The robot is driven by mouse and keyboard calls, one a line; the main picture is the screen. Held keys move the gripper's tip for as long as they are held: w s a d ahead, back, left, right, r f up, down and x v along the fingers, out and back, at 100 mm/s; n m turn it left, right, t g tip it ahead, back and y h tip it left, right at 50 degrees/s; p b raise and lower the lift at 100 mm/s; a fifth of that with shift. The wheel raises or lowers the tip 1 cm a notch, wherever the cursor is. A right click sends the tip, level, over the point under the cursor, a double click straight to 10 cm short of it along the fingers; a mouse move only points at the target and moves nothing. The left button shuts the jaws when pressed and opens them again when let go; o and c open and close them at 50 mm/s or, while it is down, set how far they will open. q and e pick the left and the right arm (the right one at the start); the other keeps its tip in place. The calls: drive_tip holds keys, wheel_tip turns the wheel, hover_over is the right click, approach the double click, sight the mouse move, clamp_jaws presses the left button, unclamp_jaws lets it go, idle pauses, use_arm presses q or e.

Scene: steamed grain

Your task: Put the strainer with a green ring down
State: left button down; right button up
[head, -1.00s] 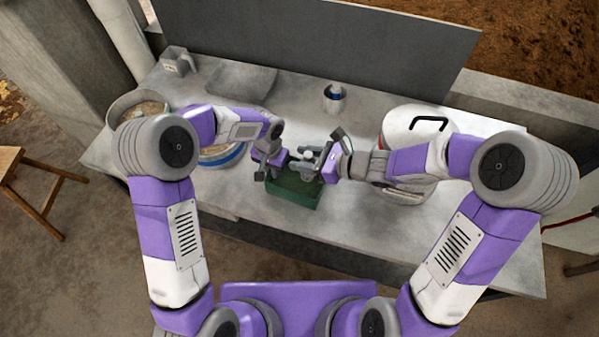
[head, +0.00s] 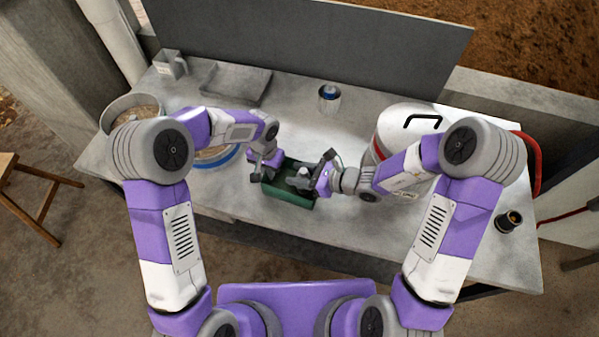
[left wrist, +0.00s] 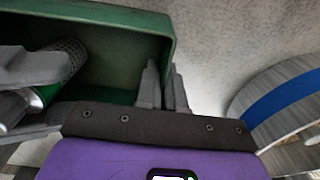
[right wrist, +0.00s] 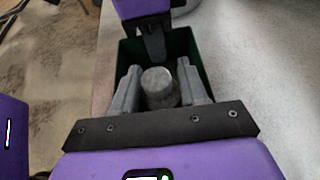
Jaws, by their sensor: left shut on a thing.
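The strainer with a green ring (left wrist: 47,93) is a grey cylinder with a perforated end. It is tilted inside the green box (head: 286,194); whether it rests on the floor is unclear. It also shows in the right wrist view (right wrist: 160,88), where the ring is hidden. My right gripper (head: 309,174) reaches into the box. Its fingers stand on both sides of the strainer, apart, with narrow gaps visible in the right wrist view (right wrist: 159,72). My left gripper (head: 263,168) is shut on the box's wall near a corner, seen in the left wrist view (left wrist: 164,85).
A blue-banded round container (left wrist: 285,98) stands close beside the left gripper. A large white pot (head: 398,118) stands right of the box. The table front is clear.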

drive_tip(key=o, duration=0.5)
drive_tip(key=shift+c, duration=0.2)
drive_tip(key=shift+r, duration=0.15)
drive_tip(key=v, duration=1.2)
use_arm(q)
drive_tip(key=c, duration=1.2)
unclamp_jaws()
